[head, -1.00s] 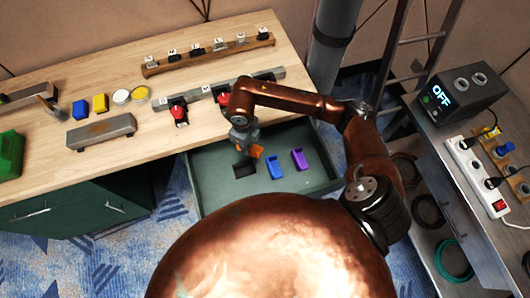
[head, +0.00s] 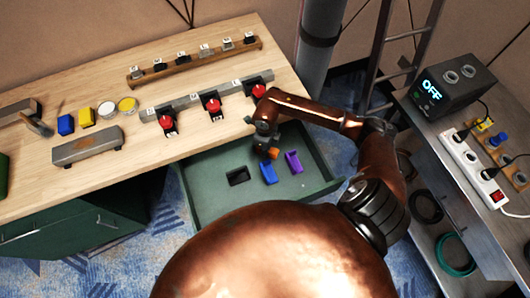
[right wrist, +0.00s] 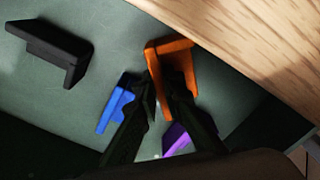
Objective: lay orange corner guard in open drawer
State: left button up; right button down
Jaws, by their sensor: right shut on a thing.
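The open green drawer (head: 212,192) sticks out below the wooden worktop. On its floor lie a black corner guard (head: 238,176), a blue one (head: 268,173) and a purple one (head: 293,161). My right gripper (head: 269,147) is over the drawer's back part, shut on the orange corner guard (head: 273,153). In the right wrist view, the orange guard (right wrist: 172,62) sits at the fingertips, near the worktop edge. The blue (right wrist: 116,105) and purple (right wrist: 176,138) guards lie on either side, partly hidden by the fingers. I cannot tell whether the orange guard touches the drawer floor. My left gripper is out of view.
The worktop (head: 205,140) overhangs the drawer's back. Red-knobbed switches (head: 213,106) stand on a grey rail near its edge, close to my right arm. A grey metal block (head: 87,147) lies at left. A side bench with a power strip (head: 470,160) stands at right.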

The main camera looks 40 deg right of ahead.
jog(key=shift+f, duration=0.85)
jog(key=c, duration=2)
grip_release()
jog(key=shift+f, duration=0.15)
jog(key=shift+c, duration=0.2)
jog(key=shift+r, duration=0.3)
notch_tip(320, 180, up, 12)
jog(key=shift+a+f+p, duration=0.1)
jog(key=shift+p, duration=0.85)
